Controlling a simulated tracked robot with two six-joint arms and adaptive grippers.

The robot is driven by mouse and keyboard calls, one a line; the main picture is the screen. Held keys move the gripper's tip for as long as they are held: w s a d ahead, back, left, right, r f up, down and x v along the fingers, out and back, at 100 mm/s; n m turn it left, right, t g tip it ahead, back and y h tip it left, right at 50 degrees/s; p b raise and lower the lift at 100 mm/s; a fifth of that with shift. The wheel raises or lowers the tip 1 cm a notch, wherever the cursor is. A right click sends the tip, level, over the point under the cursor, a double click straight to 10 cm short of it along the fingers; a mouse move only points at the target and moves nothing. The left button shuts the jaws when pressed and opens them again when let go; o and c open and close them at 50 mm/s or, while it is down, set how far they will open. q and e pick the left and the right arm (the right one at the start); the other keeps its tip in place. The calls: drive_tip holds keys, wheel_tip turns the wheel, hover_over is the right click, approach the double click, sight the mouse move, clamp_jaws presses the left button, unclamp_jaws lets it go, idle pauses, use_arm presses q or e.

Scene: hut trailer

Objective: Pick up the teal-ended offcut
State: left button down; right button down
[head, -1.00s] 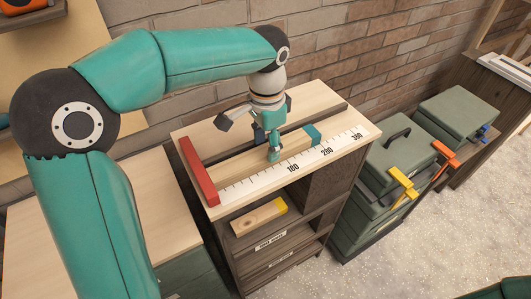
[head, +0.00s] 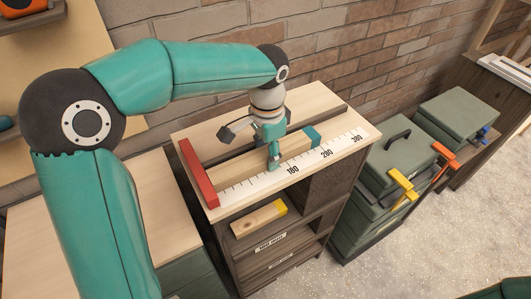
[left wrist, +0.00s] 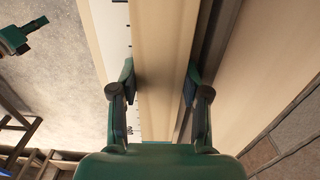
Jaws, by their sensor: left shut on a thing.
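The teal-ended offcut (head: 238,162) is a long pale wooden bar with a teal right end (head: 313,135). It lies on the bench top along the printed scale (head: 325,155), its left end close to the red stop (head: 198,172). My left gripper (head: 272,150) reaches down over the bar's middle and is shut on it. In the left wrist view the bar (left wrist: 164,60) runs between the two fingers (left wrist: 160,88), one on each side. I cannot tell whether the bar is clear of the bench. My right gripper is not in view.
A yellow-ended offcut (head: 258,218) lies on the shelf below the bench top. A dark rail (head: 330,115) runs behind the teal-ended offcut. Green tool cases (head: 400,160) stand to the right, and a brick wall (head: 350,40) stands behind.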

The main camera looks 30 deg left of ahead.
sight(267, 152)
use_arm(q)
drive_tip(key=shift+r, duration=0.1)
wheel_tip(267, 152, up, 20)
drive_tip(key=p, duration=0.2)
idle(0.3)
